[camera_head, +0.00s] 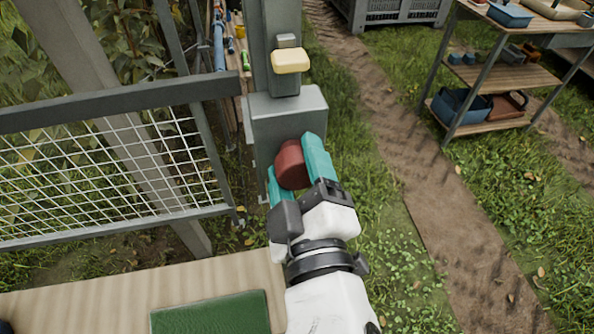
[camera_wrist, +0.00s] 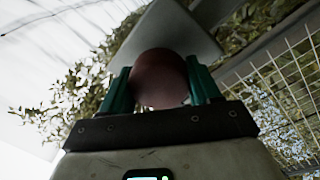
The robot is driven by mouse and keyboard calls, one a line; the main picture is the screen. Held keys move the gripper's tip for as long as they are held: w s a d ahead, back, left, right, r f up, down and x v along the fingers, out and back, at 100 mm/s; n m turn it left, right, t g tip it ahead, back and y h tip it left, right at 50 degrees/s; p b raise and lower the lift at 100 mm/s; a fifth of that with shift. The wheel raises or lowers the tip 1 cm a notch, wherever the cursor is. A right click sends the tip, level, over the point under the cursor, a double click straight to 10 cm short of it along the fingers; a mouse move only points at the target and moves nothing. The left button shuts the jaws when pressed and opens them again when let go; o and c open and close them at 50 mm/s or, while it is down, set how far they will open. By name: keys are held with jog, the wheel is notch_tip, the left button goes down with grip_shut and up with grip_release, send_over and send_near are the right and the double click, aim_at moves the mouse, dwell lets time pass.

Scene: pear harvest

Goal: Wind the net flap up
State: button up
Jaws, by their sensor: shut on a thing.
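A dark red round knob (camera_head: 291,164) sits at the front of a grey box (camera_head: 288,104) on a grey post. My gripper (camera_head: 297,168) has its teal fingers on both sides of the knob and is shut on it. The wrist view also shows the red knob (camera_wrist: 160,78) between the two teal fingers (camera_wrist: 160,88), with the grey box (camera_wrist: 165,32) behind it. A cream-coloured handle (camera_head: 290,61) sits on the post above the box. A wire net in a dark frame (camera_head: 110,170) stands to the left; whether it is the flap I cannot tell.
A wooden board with a green mat (camera_head: 212,314) lies below on the left. A shelf rack (camera_head: 510,70) with trays and bins stands at the upper right. A grey crate (camera_head: 398,12) is at the top. Grass and a dirt path lie open to the right.

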jog(key=m+b, duration=0.2)
jog(key=m, duration=0.5)
jog(key=shift+m, duration=0.3)
jog(key=m+b, duration=0.1)
jog(key=m, duration=0.2)
jog(key=shift+r+m, duration=0.1)
jog(key=shift+m, duration=0.3)
jog(key=shift+d+r+m+g+b, duration=0.1)
jog(key=shift+m+g+b, duration=0.3)
jog(key=shift+m, duration=1.5)
jog(key=shift+m+b, duration=0.3)
jog(key=shift+m, duration=1)
jog(key=shift+d+m, duration=0.1)
jog(key=shift+m, duration=0.4)
jog(key=shift+w+d+m+b, duration=0.1)
jog(key=shift+m+b, duration=0.5)
jog(key=shift+m, duration=1.3)
jog(key=shift+m+b, duration=0.5)
jog(key=shift+m, duration=1.3)
jog(key=shift+d+f+m+g+b, duration=0.1)
jog(key=shift+f+m+g+b, duration=0.15)
jog(key=shift+m, duration=0.65)
jog(key=shift+f+m+g+b, duration=0.1)
jog(key=shift+m+b, duration=0.25)
jog(key=shift+m, duration=0.55)
